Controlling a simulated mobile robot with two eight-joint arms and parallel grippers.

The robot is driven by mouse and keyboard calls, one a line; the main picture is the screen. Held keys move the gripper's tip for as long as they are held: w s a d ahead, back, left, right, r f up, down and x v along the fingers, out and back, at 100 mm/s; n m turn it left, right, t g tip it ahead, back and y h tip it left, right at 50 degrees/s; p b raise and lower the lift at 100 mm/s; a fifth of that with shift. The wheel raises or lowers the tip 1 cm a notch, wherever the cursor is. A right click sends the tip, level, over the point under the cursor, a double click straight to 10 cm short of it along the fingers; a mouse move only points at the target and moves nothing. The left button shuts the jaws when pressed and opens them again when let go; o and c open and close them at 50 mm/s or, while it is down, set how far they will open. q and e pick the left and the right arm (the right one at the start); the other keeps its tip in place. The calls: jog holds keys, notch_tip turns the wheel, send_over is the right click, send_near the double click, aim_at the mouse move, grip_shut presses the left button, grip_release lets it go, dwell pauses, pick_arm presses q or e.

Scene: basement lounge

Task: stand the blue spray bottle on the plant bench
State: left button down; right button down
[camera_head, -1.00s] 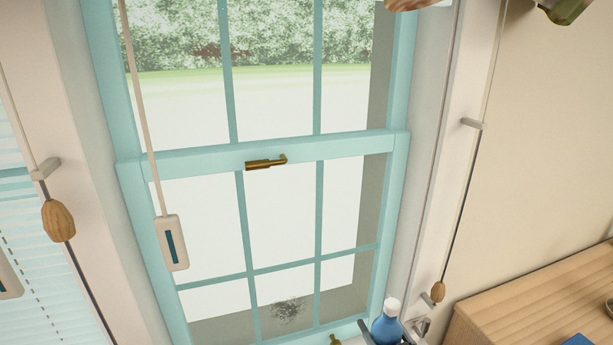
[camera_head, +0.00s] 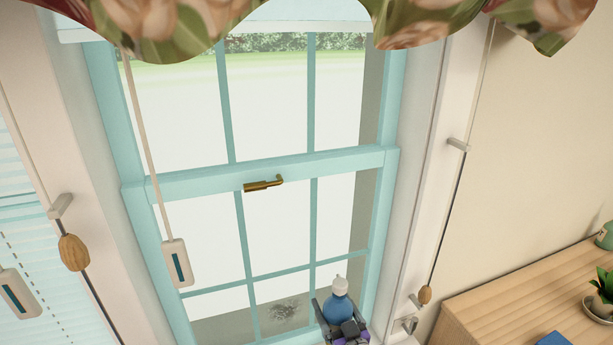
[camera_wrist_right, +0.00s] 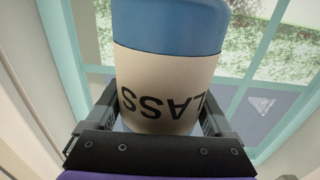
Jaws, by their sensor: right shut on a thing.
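The blue spray bottle (camera_head: 338,307) with a white top shows at the lower middle of the head view, in front of the window. My right gripper (camera_head: 341,318) is shut on it. In the right wrist view the bottle (camera_wrist_right: 165,30) fills the middle, with a pale label reading "LASS" upside down, and my right gripper's (camera_wrist_right: 160,115) fingers lie on both sides of it. A wooden surface (camera_head: 510,297) with a potted plant on it, which may be the plant bench, stands at the lower right of the head view. My left gripper is out of view.
The teal window frame (camera_head: 268,174) has a brass latch (camera_head: 262,184).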

jog(key=shift+a, duration=0.3)
jog(key=shift+s+f+n+y, duration=0.1)
jog(key=shift+n+y, duration=0.3)
jog(key=shift+y, duration=0.3)
